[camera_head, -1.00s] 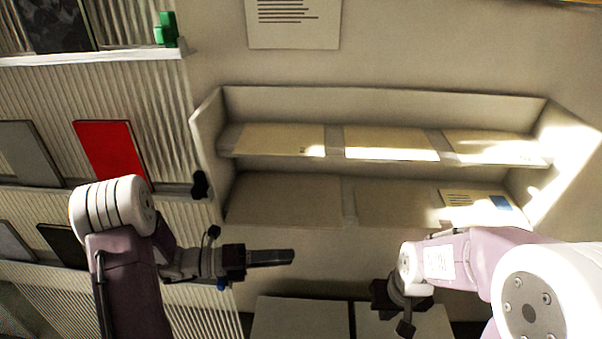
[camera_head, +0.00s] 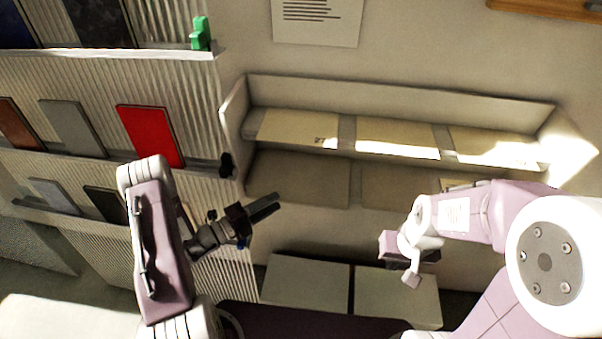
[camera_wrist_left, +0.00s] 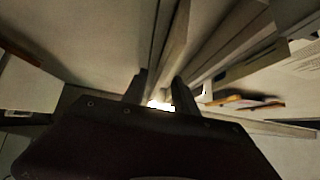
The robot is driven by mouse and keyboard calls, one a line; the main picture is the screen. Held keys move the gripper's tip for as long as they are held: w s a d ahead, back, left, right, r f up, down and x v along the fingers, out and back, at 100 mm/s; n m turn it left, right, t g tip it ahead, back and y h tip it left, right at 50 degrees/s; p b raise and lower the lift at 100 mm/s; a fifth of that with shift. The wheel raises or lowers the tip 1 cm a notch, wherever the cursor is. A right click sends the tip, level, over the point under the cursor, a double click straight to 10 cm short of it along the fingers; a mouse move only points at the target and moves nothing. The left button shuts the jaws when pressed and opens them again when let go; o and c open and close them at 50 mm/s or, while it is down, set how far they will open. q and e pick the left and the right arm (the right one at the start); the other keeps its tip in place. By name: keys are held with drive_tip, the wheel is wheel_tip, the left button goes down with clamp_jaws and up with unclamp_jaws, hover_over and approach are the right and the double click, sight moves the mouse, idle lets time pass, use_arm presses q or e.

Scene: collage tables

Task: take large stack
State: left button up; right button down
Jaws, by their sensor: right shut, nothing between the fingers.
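Flat beige stacks lie on a pale two-tier wall shelf (camera_head: 240,110): an upper left stack (camera_head: 298,127), an upper middle one (camera_head: 398,134), an upper right one (camera_head: 490,146), and a lower left one (camera_head: 300,178). I cannot tell which is the large stack. My left gripper (camera_head: 266,205) is in front of and below the shelf's left end, apart from the stacks; the left wrist view shows its two fingers (camera_wrist_left: 160,92) apart with nothing clearly between them. My right gripper (camera_head: 400,262) is shut and empty, below the shelf's right half. My right arm hides part of the lower right tier.
A ribbed rack at left holds a red book (camera_head: 150,136), a grey book (camera_head: 73,128) and others; a green object (camera_head: 200,34) stands on its top ledge. Two pale boxes (camera_head: 307,284) (camera_head: 398,296) sit below the shelf. A white surface (camera_head: 60,315) shows at lower left.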

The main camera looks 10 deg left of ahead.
use_arm(q)
drive_tip(key=x, duration=0.3)
drive_tip(key=shift+w+d, duration=0.2)
drive_tip(key=shift+s+a, duration=0.15)
clamp_jaws()
idle(1.0)
